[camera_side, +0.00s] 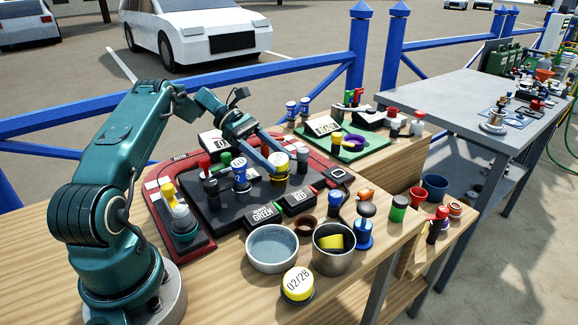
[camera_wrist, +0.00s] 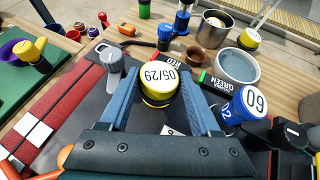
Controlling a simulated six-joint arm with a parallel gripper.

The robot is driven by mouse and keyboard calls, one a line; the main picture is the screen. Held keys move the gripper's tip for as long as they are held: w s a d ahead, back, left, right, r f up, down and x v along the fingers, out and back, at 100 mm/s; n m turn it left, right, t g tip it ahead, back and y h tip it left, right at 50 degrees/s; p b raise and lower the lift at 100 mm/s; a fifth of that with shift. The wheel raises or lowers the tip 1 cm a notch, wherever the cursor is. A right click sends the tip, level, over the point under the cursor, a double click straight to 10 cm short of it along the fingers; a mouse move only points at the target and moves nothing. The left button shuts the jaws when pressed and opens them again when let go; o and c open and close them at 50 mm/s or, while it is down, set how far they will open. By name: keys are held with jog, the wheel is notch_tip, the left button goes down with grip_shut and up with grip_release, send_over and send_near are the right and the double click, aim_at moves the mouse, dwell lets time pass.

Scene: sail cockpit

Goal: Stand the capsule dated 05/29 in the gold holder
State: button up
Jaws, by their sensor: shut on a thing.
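The capsule dated 05/29 (camera_wrist: 160,80) is yellow with a white, dark-lettered top. It sits between the two blue fingers of my gripper (camera_wrist: 159,98), which is shut on it. In the side view the capsule (camera_side: 279,161) is over the dark board, held by my gripper (camera_side: 272,156). Its top faces up; whether its underside touches the board is hidden. A brown ring-shaped piece (camera_side: 305,226) lies near the front of the table and also shows in the wrist view (camera_wrist: 197,54).
A blue capsule (camera_side: 240,173) and dark-handled pieces stand close by on the dark board (camera_side: 222,208). GREEN (camera_side: 263,215) and RED (camera_side: 298,200) labelled blocks line its edge. A grey bowl (camera_side: 272,262), metal cup (camera_side: 334,263) and capsule 02/28 (camera_side: 298,284) stand in front.

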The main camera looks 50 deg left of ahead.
dwell(0.4)
grip_shut()
jog(key=shift+f, duration=0.4)
dwell(0.5)
jog(key=o, duration=1)
grip_release()
